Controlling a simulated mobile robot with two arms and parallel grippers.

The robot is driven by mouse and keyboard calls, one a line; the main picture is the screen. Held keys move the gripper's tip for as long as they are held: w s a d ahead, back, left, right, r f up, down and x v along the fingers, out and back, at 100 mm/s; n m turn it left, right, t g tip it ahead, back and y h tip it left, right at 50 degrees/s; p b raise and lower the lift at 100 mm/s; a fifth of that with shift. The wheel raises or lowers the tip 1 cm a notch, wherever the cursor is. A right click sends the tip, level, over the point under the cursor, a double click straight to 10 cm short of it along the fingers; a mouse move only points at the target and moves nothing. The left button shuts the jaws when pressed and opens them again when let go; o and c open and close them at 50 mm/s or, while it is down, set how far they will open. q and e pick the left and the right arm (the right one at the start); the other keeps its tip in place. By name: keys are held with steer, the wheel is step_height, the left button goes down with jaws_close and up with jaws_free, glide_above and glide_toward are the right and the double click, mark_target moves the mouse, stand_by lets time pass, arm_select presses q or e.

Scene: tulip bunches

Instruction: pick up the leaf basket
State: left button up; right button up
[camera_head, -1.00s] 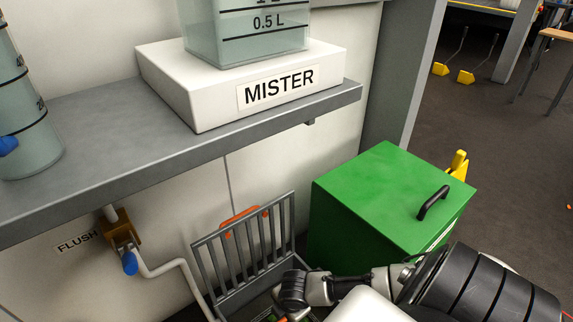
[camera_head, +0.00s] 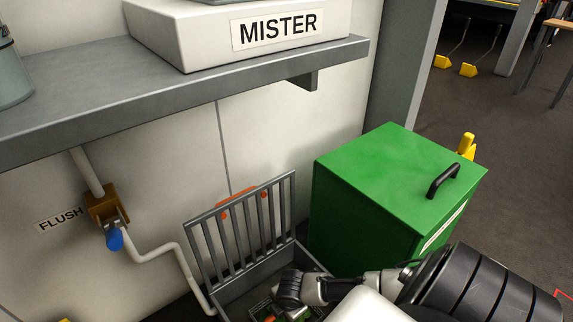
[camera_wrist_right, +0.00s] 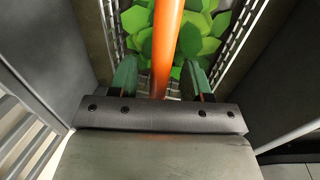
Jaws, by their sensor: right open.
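The leaf basket (camera_wrist_right: 200,45) shows in the right wrist view as bright green leaves between pale wire sides. Its orange handle (camera_wrist_right: 165,45) runs up the middle of that view. My right gripper (camera_wrist_right: 160,78) is open, with one finger on each side of the handle. I cannot tell whether either finger touches it. In the head view, a small part of green leaves (camera_head: 270,316) shows low in the grey bin, mostly hidden by my right arm, which reaches in from the right. My left gripper is not in view.
A grey bin with a raised slatted grate (camera_head: 245,240) surrounds the basket area. A green box with a black handle (camera_head: 443,181) stands close on the right. A grey shelf (camera_head: 200,100) with a MISTER block (camera_head: 170,35) overhangs behind. A FLUSH valve (camera_head: 105,210) and pipe are left.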

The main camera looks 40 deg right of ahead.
steer(key=shift+f, duration=0.15)
steer(key=shift+c, duration=0.3)
jaws_close()
